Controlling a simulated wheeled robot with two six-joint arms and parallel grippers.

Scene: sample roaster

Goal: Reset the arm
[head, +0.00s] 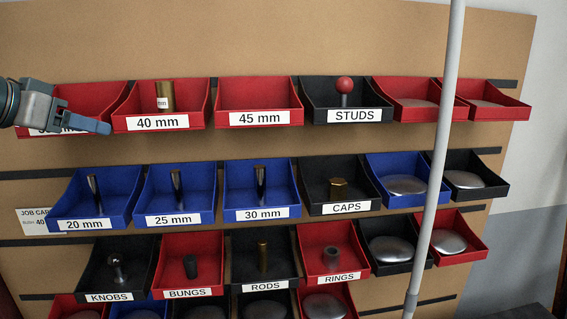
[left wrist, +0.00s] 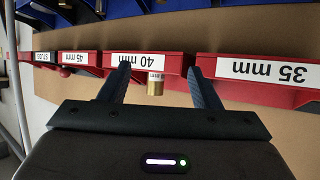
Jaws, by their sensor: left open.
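My left gripper (head: 88,122) is at the upper left of the head view, in front of the leftmost red bin (head: 100,96), and hides part of that bin's label. In the left wrist view my left gripper (left wrist: 160,72) is open, its two dark fingers spread with nothing held. Beyond them, upside down, are the red 40 mm bin (left wrist: 118,70) and the 35 mm bin (left wrist: 236,86). A brass cylinder (head: 166,96) stands in the 40 mm bin; it also shows between the fingers in the left wrist view (left wrist: 155,86), apart from them. My right gripper is in neither view.
A tan board (head: 270,40) carries rows of red, blue and black bins, including 45 mm (head: 260,88), STUDS with a red-balled piece (head: 345,86), and CAPS (head: 346,208). A grey pole (head: 440,150) crosses in front at the right. A job card (head: 33,220) is at the left.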

